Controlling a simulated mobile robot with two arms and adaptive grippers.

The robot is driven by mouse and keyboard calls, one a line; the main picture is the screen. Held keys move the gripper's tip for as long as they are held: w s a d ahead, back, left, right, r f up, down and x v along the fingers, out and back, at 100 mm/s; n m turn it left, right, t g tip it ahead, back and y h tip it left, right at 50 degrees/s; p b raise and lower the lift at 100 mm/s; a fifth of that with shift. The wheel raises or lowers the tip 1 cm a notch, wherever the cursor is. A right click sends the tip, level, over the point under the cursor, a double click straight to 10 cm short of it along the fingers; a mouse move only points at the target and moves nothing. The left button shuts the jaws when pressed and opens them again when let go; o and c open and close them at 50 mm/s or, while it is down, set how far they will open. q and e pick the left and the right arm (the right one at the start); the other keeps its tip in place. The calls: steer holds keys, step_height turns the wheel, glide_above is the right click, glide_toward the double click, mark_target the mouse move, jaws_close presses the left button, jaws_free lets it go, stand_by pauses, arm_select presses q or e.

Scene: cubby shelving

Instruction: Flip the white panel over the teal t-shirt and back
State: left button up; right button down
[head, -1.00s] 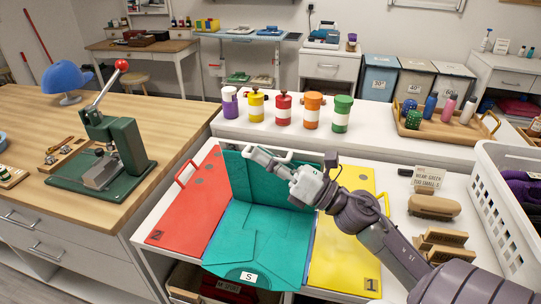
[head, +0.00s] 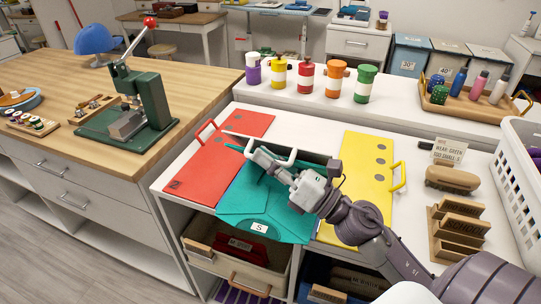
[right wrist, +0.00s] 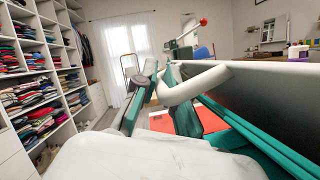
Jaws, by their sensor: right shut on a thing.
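My right gripper (head: 266,157) is shut on the white handle (head: 285,161) of the white panel. The handle also shows between the fingers in the right wrist view (right wrist: 195,84). The panel (right wrist: 285,92) looks grey and shaded there, with teal cloth along its side. The panel is raised and tipped toward me above the folded teal t-shirt (head: 245,200); the gripper hides much of it in the head view. The shirt lies between the red and yellow panels, its S label (head: 259,228) at the front edge. My left gripper is not in view.
The red panel (head: 200,168) lies flat at left, the yellow panel (head: 368,165) at right. Wooden brushes and blocks (head: 452,178) and a white basket (head: 520,190) stand further right. Colored jars (head: 305,75) line the ledge behind. A green press (head: 150,100) stands on the left table.

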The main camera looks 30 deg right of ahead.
steer(key=c, duration=1.2)
jaws_free()
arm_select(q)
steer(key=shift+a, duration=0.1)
arm_select(e)
steer(key=shift+v, duration=4)
steer(key=shift+f, duration=0.1)
